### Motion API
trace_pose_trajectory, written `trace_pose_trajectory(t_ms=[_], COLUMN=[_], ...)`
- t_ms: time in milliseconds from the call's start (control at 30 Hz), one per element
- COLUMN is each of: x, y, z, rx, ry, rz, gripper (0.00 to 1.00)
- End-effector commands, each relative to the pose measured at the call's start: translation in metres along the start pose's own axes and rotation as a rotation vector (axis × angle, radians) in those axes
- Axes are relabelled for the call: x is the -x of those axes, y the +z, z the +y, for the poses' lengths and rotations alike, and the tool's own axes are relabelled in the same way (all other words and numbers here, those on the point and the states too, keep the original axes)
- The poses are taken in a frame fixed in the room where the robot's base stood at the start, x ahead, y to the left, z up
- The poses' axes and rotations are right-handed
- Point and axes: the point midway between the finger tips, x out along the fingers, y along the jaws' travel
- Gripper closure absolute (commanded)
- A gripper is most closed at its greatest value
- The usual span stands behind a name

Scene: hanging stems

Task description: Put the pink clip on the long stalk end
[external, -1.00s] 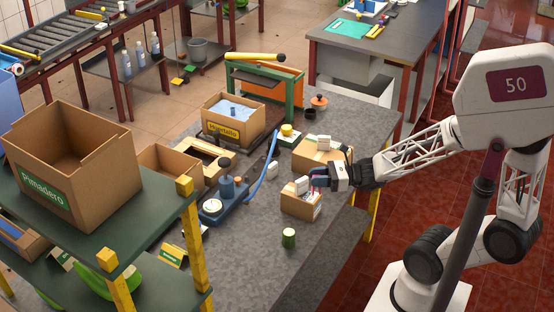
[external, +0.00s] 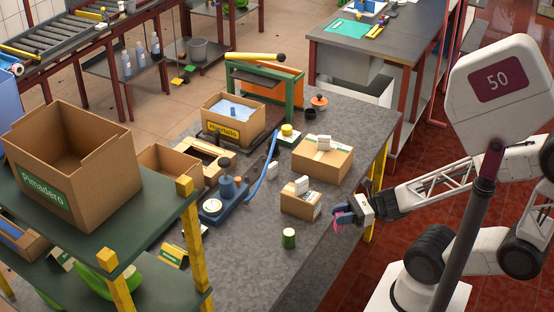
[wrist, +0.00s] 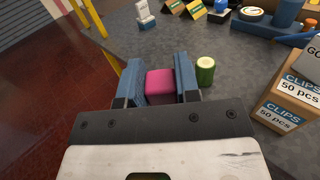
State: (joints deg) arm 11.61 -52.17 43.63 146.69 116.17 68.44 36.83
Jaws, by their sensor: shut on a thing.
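My gripper (external: 340,213) is just off the right edge of the table in the external view. In the wrist view my gripper (wrist: 160,66) has its two blue fingers shut on a pink clip (wrist: 160,86). The pink clip (external: 337,226) shows only as a small patch below the fingers in the external view. A short green cylinder (external: 289,238) stands upright on the table, left of my gripper and apart from it. It also shows in the wrist view (wrist: 206,72), right of the fingers. I cannot make out a long stalk in either view.
A cardboard box (external: 300,203) marked CLIPS in the wrist view (wrist: 288,100) stands left of my gripper, with a larger box (external: 322,160) behind it. A blue device (external: 226,200) stands farther left. The table's (external: 262,272) front part is mostly clear.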

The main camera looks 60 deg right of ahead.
Motion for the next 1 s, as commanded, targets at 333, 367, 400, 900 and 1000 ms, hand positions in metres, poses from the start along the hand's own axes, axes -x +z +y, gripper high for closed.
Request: trace_pose_trajectory(t_ms=[333, 367, 400, 900, 1000], x=[0.0, 0.0, 0.0, -0.013, -0.016], y=[0.0, 0.0, 0.0, -0.001, -0.001], z=[0.0, 0.0, 0.0, -0.007, -0.009], rx=[0.0, 0.0, 0.0, -0.001, -0.003], ry=[0.0, 0.0, 0.0, 0.003, 0.001], rz=[0.0, 0.0, 0.0, -0.001, 0.0], gripper=[0.92, 0.92, 0.92, 0.92, 0.92])
